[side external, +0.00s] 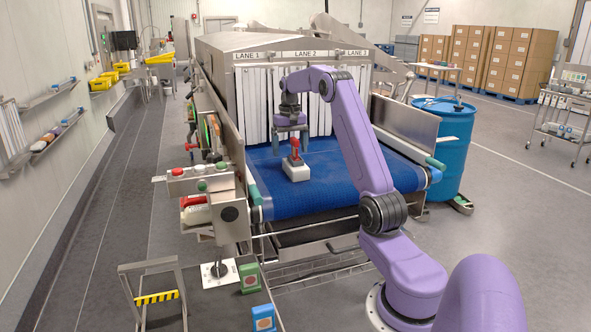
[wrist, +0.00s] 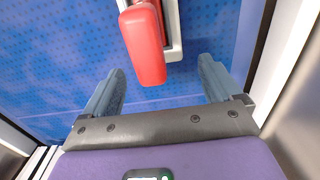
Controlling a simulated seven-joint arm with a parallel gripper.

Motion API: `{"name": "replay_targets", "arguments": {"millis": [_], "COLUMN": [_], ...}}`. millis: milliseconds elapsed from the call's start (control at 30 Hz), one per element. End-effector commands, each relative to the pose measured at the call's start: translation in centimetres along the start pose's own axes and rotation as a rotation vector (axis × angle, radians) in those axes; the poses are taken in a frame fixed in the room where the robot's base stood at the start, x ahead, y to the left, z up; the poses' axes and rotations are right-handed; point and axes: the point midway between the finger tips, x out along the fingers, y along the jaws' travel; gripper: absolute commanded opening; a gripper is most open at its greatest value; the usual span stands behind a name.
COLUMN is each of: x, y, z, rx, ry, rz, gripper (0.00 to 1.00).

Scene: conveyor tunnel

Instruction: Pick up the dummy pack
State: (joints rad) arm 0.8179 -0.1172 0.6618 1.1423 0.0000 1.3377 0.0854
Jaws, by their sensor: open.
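A white block with an upright red handle, which looks like the dummy pack (side external: 296,172), sits on the blue conveyor belt in front of the strip curtain. In the wrist view the red handle (wrist: 146,48) is at the top middle and hides part of the white base (wrist: 175,45). My gripper (side external: 290,141) is above the pack, pointing down, with its fingers around the level of the handle's top. In the wrist view my gripper (wrist: 161,75) is open, with one finger on each side below the handle. Neither finger visibly touches it.
The belt (side external: 330,187) is otherwise clear. The white strip curtain (side external: 255,105) of the tunnel hangs close behind the pack. Metal side guards flank the belt. A button panel (side external: 195,180) stands at left and a blue barrel (side external: 447,140) at right.

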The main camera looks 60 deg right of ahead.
Motion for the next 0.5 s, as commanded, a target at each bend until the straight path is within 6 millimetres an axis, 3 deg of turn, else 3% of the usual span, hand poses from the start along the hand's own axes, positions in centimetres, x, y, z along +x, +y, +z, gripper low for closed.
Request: {"name": "replay_targets", "arguments": {"millis": [200,500], "x": [3.0,3.5], "y": [0.0,0.0], "z": [0.1,0.0], "rx": [0.0,0.0], "ry": [-0.002,0.001], "rz": [0.0,0.0], "gripper": [0.92,0.92]}}
